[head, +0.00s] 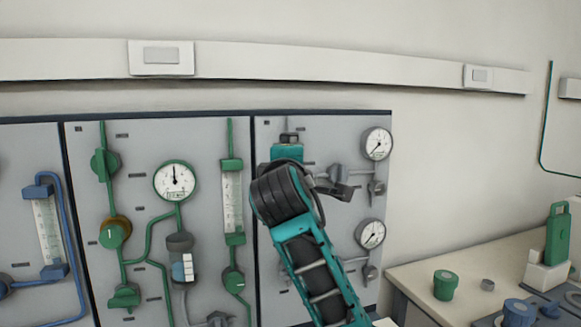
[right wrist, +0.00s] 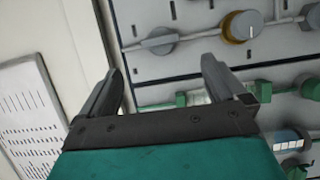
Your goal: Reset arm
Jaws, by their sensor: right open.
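My right arm, teal and black, rises from the bottom of the head view in front of the gas panel (head: 82,220). Its gripper (head: 338,186) is near the panel's right section and partly hidden behind my wrist. In the right wrist view the two grey fingers of this gripper (right wrist: 160,72) stand wide apart with nothing between them. The panel's pipes and knobs show beyond and to the right of the fingers. I cannot tell the exact gap to the panel. My left gripper is not in view.
The panel carries a green-rimmed gauge (head: 175,181), two grey gauges (head: 377,144) (head: 371,234), valves and flow tubes. At the right, a bench (head: 420,276) holds a green jar (head: 446,285), a blue knobbed item (head: 519,312) and a green upright part (head: 557,236).

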